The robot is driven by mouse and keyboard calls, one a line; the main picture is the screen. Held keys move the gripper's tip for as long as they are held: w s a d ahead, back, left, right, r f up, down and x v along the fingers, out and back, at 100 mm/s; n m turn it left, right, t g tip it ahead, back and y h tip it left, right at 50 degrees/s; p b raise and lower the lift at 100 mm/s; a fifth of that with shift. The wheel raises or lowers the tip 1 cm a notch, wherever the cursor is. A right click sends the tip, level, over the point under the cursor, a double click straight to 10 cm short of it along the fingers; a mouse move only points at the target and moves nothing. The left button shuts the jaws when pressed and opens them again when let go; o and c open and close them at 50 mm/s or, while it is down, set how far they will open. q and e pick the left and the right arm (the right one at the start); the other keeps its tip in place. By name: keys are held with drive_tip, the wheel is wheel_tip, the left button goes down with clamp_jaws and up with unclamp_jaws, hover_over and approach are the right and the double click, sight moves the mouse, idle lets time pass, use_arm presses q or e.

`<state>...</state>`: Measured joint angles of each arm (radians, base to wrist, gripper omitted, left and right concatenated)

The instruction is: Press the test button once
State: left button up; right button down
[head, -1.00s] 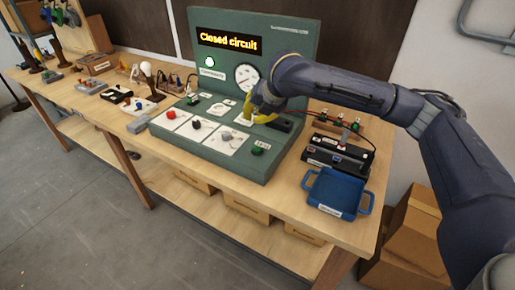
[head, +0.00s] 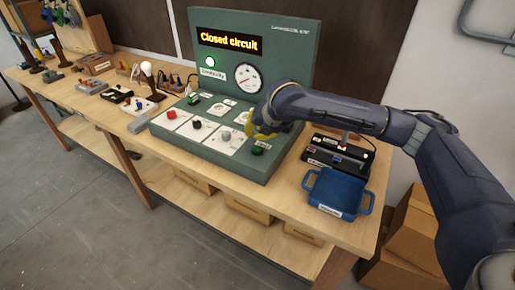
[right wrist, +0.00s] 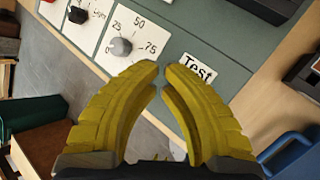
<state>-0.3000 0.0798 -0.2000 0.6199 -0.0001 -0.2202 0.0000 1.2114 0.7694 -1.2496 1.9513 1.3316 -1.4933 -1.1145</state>
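The green test panel (head: 290,60) stands on the workbench, its display (head: 228,43) reading "Closed circuit" and a green continuity lamp (head: 210,62) lit. The dark green test button (head: 258,150) is at the front right of the panel's sloping face. In the right wrist view the "Test" label (right wrist: 198,68) shows just beyond the fingertips; the button is hidden there by the fingers. My right gripper (right wrist: 162,66) has its yellow fingers drawn together, with only a narrow gap at the tips and nothing between them. In the head view it (head: 254,136) hovers just behind the button. My left gripper is out of view.
A red button (head: 171,114), a black knob (head: 197,125) and a grey dial (head: 227,135) sit on the panel. A blue tray (head: 338,194) and black boxes (head: 340,150) stand right of the panel. A light bulb (head: 147,69) is on the left.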

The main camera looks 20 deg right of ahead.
drive_tip(key=shift+f, duration=1)
drive_tip(key=shift+f, duration=0.85)
idle(1.7)
drive_tip(key=shift+r, duration=0.85)
drive_tip(key=shift+r, duration=2.5)
